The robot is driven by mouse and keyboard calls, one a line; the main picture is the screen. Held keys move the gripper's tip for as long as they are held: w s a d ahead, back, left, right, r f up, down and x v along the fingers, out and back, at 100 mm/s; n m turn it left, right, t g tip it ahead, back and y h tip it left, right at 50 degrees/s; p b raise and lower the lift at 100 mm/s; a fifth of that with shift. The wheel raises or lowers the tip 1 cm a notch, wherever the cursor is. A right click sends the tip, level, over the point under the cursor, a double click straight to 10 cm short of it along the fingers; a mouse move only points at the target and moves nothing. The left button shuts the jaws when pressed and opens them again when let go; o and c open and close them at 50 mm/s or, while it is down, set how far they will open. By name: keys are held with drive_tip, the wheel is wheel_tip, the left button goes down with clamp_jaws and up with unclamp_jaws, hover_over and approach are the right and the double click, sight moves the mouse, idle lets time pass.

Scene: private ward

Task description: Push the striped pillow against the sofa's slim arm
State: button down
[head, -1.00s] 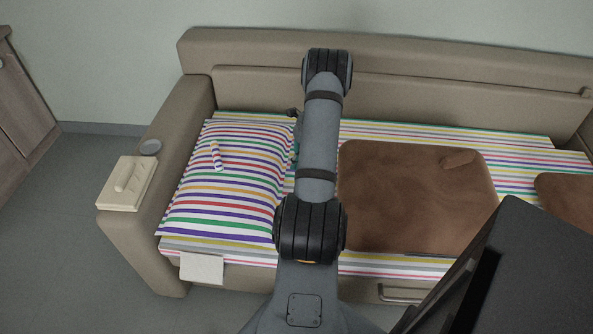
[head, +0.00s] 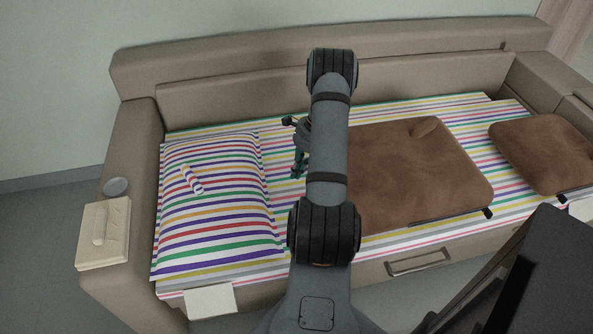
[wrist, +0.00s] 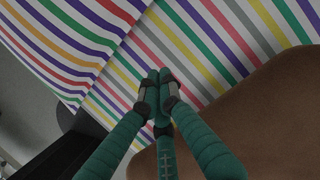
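The striped pillow (head: 215,215) lies flat at the left end of the sofa (head: 225,95), on a striped sheet (head: 285,205). Its left edge lies along the sofa's left arm (head: 137,150); I cannot tell if they touch. In the wrist view, the teal fingers of my gripper (wrist: 157,78) are together and empty over the sheet. The pillow (wrist: 50,40) shows at upper left there.
Brown cushions lie to the right, one in the middle (head: 415,175) and one farther right (head: 545,150). A beige box (head: 103,235) and a round grey dish (head: 116,187) rest on the left arm. A white card (head: 210,302) is at the sofa's front edge.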

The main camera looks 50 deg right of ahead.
drive_tip(key=b+x, duration=0.1)
drive_tip(key=x, duration=0.6)
drive_tip(key=shift+f, duration=0.25)
drive_tip(key=shift+w+a+r, duration=0.3)
drive_tip(key=shift+w+a, duration=0.55)
drive_tip(key=shift+a, duration=0.1)
drive_tip(key=shift+w+a, duration=0.4)
drive_tip(key=shift+a, duration=0.1)
drive_tip(key=shift+a, duration=0.1)
